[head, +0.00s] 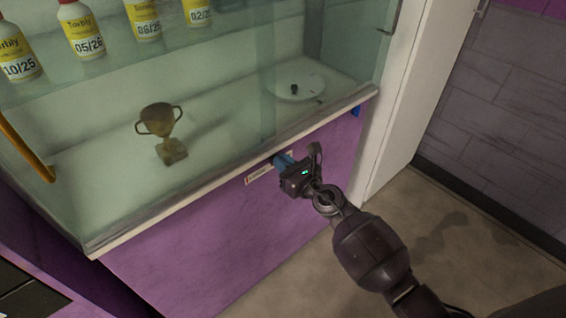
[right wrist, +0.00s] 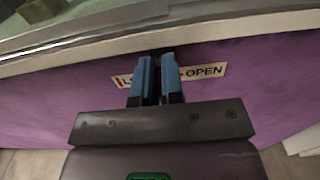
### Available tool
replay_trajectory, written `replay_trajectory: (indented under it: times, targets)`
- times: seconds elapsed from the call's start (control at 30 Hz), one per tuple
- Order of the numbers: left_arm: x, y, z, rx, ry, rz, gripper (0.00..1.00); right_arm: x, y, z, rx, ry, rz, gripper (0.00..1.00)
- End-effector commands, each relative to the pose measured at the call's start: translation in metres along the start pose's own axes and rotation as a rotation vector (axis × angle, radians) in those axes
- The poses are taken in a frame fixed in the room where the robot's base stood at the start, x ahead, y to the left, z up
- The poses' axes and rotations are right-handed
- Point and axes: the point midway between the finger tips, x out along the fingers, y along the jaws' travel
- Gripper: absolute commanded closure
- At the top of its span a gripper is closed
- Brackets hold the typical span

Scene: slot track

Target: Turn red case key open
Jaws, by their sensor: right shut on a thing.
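My right gripper (head: 283,161) is at the purple front panel just under the glass case's lower edge. Its blue fingers (right wrist: 158,75) are closed together, with a narrow dark gap between them. The key is hidden between the fingers, so its turn angle cannot be told. A white label strip (head: 259,175) lies behind the fingertips. In the right wrist view the word OPEN (right wrist: 205,71) shows right of the fingers, and a partly covered word starting with L shows to the left. My left gripper is not in view.
The glass case holds a bronze trophy cup (head: 160,132), a white round plate (head: 298,88) and several yellow-labelled bottles (head: 80,30) on a shelf. An orange handle (head: 25,150) is at the left. Open floor (head: 440,215) lies to the right.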

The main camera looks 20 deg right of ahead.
Motion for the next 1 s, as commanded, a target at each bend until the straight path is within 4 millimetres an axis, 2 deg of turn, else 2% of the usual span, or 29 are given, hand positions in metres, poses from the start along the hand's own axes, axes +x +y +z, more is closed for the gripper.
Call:
replay_trajectory:
  times: [0.27, 0.47, 1.0]
  targets:
    - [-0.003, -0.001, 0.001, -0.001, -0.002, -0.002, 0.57, 0.000, -0.001, 0.001, 0.031, -0.001, 0.000, 1.00]
    - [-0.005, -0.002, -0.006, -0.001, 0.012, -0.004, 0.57, 0.000, -0.002, 0.002, 0.131, -0.002, -0.001, 1.00]
    - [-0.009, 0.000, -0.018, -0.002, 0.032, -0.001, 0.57, 0.000, -0.009, 0.000, 0.622, -0.002, 0.000, 1.00]
